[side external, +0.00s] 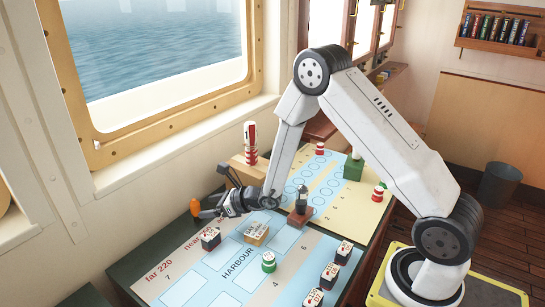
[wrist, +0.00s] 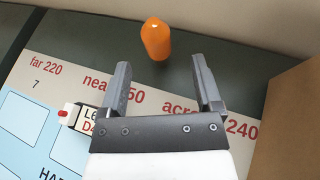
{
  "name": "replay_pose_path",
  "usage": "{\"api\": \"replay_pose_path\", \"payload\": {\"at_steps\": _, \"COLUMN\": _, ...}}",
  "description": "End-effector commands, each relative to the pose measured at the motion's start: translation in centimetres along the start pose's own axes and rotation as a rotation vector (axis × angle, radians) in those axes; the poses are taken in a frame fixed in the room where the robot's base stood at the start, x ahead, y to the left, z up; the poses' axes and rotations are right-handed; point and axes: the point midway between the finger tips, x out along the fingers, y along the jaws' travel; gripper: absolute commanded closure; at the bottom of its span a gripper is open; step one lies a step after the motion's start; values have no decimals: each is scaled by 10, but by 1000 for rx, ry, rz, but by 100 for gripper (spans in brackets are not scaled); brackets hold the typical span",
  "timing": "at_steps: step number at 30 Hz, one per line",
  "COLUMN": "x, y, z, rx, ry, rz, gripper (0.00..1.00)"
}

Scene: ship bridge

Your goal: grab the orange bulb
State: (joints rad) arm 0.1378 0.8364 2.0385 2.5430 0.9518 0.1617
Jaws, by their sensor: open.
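The orange bulb (wrist: 156,40) stands on the dark green table top, just past the printed chart's edge. In the side external view the orange bulb (side external: 195,208) is at the table's far left, below the window. My gripper (wrist: 163,82) is open and empty in the wrist view, with its two fingers pointing toward the bulb. The bulb is a short way beyond the fingertips, roughly in line with the gap and a little left of its middle. In the side external view my gripper (side external: 207,214) is low over the table, close to the bulb; whether they touch is hard to tell there.
A labelled block (wrist: 78,117) with a red knob sits left of my gripper; in the side view this dark block (side external: 211,238) is near a tan block (side external: 256,234). A cardboard-coloured box (wrist: 292,120) stands close on the right. A red-and-white lighthouse (side external: 250,145) stands behind.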

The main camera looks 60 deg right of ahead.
Motion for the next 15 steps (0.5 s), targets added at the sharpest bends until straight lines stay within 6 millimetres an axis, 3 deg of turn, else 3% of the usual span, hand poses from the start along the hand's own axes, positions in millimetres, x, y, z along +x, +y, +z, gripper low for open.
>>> {"api": "replay_pose_path", "payload": {"at_steps": 5, "x": 7, "y": 1, "z": -1, "rx": 0, "ry": 1, "rz": 1, "gripper": 17}}
{"api": "replay_pose_path", "payload": {"at_steps": 15, "x": 40, "y": 2, "z": -3, "rx": -1, "ry": 1, "rz": 1, "gripper": 17}}
